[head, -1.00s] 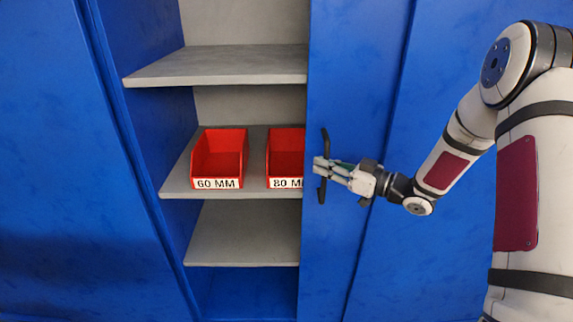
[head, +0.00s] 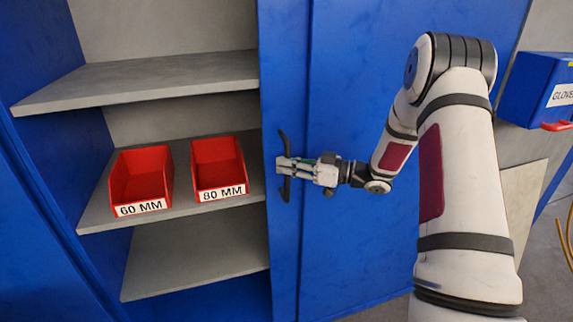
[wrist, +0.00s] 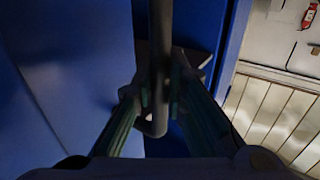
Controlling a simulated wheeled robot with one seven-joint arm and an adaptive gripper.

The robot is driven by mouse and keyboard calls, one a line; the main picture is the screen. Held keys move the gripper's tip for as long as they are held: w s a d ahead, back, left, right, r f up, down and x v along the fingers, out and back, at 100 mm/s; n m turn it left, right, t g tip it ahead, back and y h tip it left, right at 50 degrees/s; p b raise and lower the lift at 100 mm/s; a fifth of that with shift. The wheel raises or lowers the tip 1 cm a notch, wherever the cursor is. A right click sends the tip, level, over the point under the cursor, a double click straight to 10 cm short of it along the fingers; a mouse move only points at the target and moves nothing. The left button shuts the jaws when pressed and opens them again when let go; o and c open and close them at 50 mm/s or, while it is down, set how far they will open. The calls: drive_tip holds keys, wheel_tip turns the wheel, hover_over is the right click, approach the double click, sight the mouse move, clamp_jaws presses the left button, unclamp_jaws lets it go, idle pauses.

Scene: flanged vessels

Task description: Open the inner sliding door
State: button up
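The inner sliding door (head: 283,60) is a blue panel with a dark vertical bar handle (head: 285,144) near its left edge. The door stands partly open, with shelves showing to its left. My gripper (head: 284,166) is shut on the handle around its middle. In the wrist view the handle (wrist: 161,45) runs down between the two fingers of my gripper (wrist: 161,95), one on each side. Another blue door panel (head: 350,60) stands right of the inner door and overlaps its line.
Grey shelves (head: 150,80) hold two red bins, labelled 60 MM (head: 142,178) and 80 MM (head: 218,168). A blue glove box (head: 540,88) hangs on the wall at right. A yellow hose or cable (head: 569,240) shows at the right edge, near open floor.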

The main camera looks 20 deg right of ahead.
drive_tip(key=o, duration=0.3)
drive_tip(key=shift+o, duration=0.2)
drive_tip(key=shift+d, duration=0.1)
drive_tip(key=v, duration=1.2)
